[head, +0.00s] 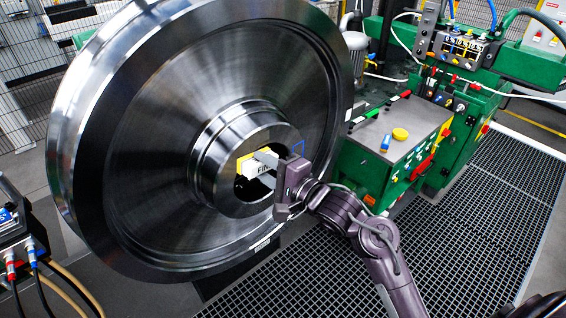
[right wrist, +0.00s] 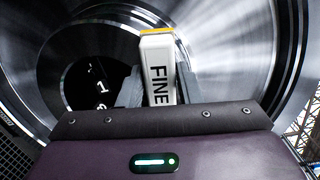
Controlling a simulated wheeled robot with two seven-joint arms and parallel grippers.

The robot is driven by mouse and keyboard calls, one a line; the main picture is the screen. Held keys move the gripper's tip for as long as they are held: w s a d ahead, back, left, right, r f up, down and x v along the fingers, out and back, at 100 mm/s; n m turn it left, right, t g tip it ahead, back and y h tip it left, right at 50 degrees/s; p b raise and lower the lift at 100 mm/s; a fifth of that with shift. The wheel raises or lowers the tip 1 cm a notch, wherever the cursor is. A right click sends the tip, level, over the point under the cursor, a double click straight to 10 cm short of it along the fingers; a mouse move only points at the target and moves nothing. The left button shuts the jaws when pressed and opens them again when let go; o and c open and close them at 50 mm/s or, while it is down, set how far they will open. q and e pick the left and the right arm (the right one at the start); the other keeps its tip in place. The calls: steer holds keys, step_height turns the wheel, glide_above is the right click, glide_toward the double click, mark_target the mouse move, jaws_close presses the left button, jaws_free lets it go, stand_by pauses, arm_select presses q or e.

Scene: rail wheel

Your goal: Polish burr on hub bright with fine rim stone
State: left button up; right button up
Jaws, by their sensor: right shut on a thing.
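The large steel rail wheel (head: 130,120) fills the left and middle of the head view, its hub (head: 215,150) facing me. My right gripper (head: 270,168) is at the hub, shut on the fine rim stone (head: 258,170), a white block marked FINE with a yellow end. In the right wrist view the stone (right wrist: 158,75) stands between the two fingers, its yellow end toward the hub (right wrist: 95,70). In the head view the stone overlaps the hub's bore; I cannot tell whether it touches. No burr can be made out. My left gripper is not in view.
A green machine (head: 375,160) stands behind and right of the wheel, with a yellow round item (head: 400,134) and blue item (head: 386,142) on its top. Dark floor grating (head: 480,220) is open at right. A box with cables (head: 20,235) is at far left.

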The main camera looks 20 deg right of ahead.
steer(key=shift+m+t+h, duration=0.6)
steer(key=shift+t+h, duration=0.1)
steer(key=w+b, duration=0.1)
steer(key=w+d+f+b, duration=0.1)
steer(key=w, duration=0.1)
steer(key=w+d, duration=0.1)
steer(key=w, duration=0.1)
steer(key=shift+d+f+b, duration=0.2)
steer(key=shift+b, duration=0.2)
steer(key=shift+w+a, duration=0.15)
steer(key=shift+w, duration=0.15)
steer(key=shift+x, duration=0.85)
steer(key=shift+r, duration=0.1)
steer(key=shift+w+d+r+p, duration=0.15)
steer(key=shift+w+d+p, duration=0.05)
steer(key=shift+d+p, duration=0.75)
steer(key=shift+w+d+p, duration=0.15)
steer(key=shift+d+p, duration=0.2)
steer(key=shift+d, duration=0.2)
steer(key=shift+f, duration=0.2)
